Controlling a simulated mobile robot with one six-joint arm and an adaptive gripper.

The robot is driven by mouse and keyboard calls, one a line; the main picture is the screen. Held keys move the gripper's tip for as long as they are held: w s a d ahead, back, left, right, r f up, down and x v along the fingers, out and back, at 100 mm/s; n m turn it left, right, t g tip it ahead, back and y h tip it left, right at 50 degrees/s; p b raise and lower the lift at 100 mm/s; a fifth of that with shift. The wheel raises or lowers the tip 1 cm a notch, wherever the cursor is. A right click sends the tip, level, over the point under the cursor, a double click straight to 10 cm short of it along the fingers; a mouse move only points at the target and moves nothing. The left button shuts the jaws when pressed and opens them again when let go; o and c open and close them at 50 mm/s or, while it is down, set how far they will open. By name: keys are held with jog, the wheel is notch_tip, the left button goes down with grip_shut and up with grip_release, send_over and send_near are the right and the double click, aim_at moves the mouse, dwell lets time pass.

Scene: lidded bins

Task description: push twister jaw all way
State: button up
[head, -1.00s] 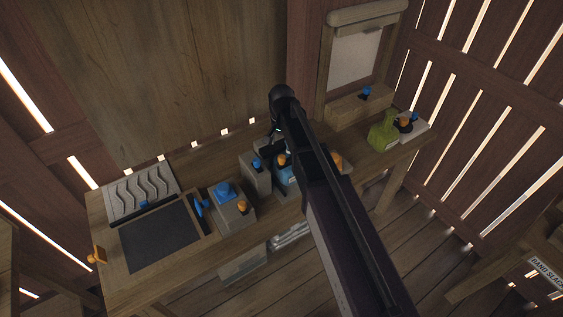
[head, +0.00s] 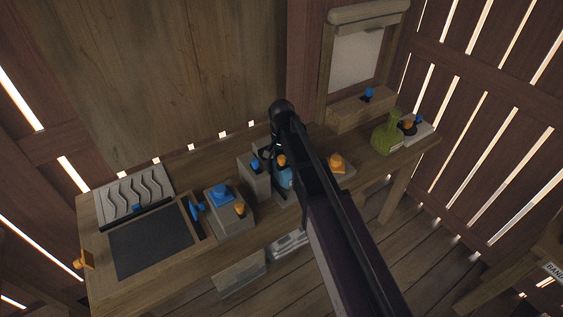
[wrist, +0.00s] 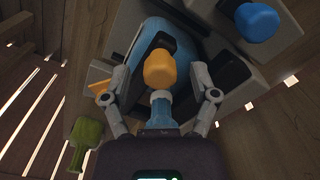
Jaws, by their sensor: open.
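A blue rounded device with an orange knob stands mid-bench, partly behind my arm. I take it to be the twister, but cannot tell which part is its jaw. In the wrist view its blue body (wrist: 180,45) fills the upper middle, and the orange knob (wrist: 159,70) is in front of it. The blue body (head: 285,179) and orange knob (head: 282,160) also show in the head view. My gripper (wrist: 162,90) is open, with one finger on each side of the knob in the picture. I cannot tell whether it touches anything.
A grey block with a blue knob (wrist: 256,22) stands close on the right in the wrist view. A green flask (head: 386,138) is at the bench's right end. A grey box with blue and orange knobs (head: 230,218) and a dark panel (head: 150,242) are on the left.

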jog(key=shift+f, duration=0.35)
grip_shut()
jog(key=shift+s+a, duration=0.1)
dwell(0.3)
